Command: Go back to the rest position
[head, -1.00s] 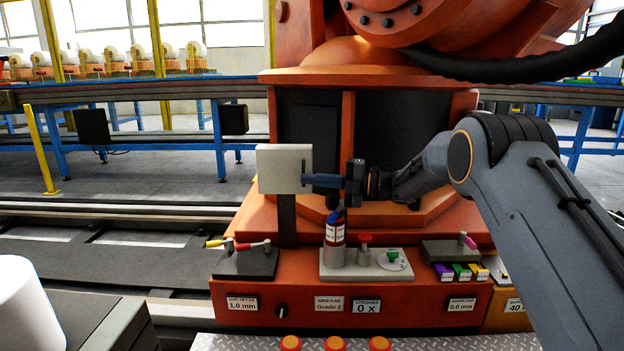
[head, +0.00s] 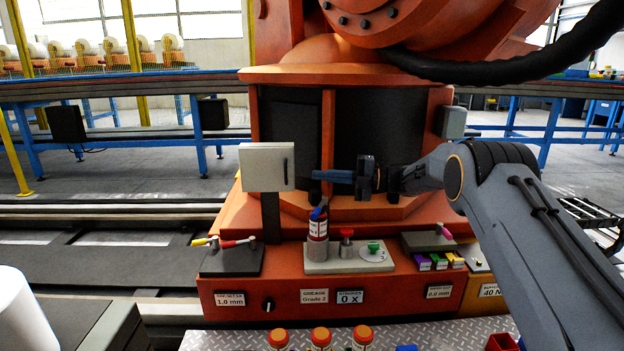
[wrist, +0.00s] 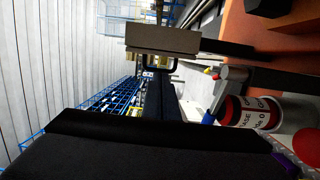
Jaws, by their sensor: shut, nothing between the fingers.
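My gripper (head: 322,175) is at the end of my grey arm, in front of the orange machine base (head: 225,285). Its fingers are shut and empty and point left, toward a light grey box (head: 263,167) with a dark handle on a post. In the head view a small gap shows between the fingertips and the box. The box also shows in the wrist view (wrist: 160,37), ahead of the shut fingers (wrist: 153,95). A red grease cartridge (head: 318,226) with a blue top stands upright below my gripper, and it shows close by in the wrist view (wrist: 247,112).
A grey plate (head: 330,266) holds the cartridge, a red knob (head: 346,237) and a green knob (head: 374,248). A lever block (head: 232,259) stands left. Several orange-capped bottles (head: 320,337) line the front. A white cylinder (head: 22,315) is at lower left. A thick black cable hangs above.

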